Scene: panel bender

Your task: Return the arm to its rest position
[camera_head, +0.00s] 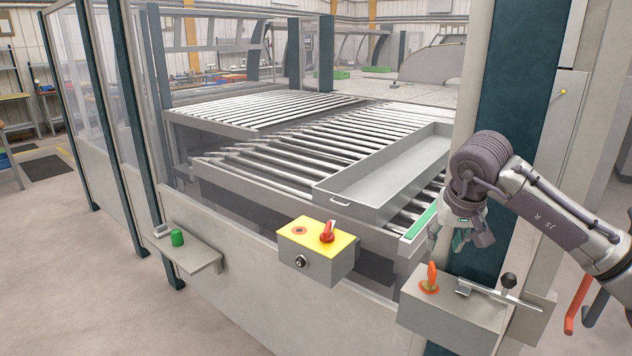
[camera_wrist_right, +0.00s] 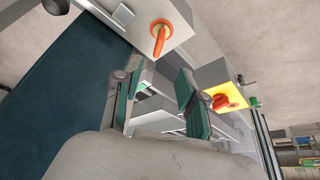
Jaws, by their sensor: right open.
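My right arm (camera_head: 560,205) comes in from the right in the head view. My right gripper (camera_head: 458,240) hangs in front of the dark green post, above the grey box with the orange handle. In the right wrist view its two green-padded fingers (camera_wrist_right: 158,102) are apart, with nothing between them. The gripper touches nothing that I can see. My left gripper is in neither view.
Below the gripper is a grey box (camera_head: 455,318) with an orange handle (camera_head: 430,278) and a black-knobbed lever (camera_head: 507,283). A yellow-topped switch box (camera_head: 318,243) with a red knob stands left. A grey tray (camera_head: 385,175) lies on the rollers. A dark green post (camera_head: 515,90) rises close by.

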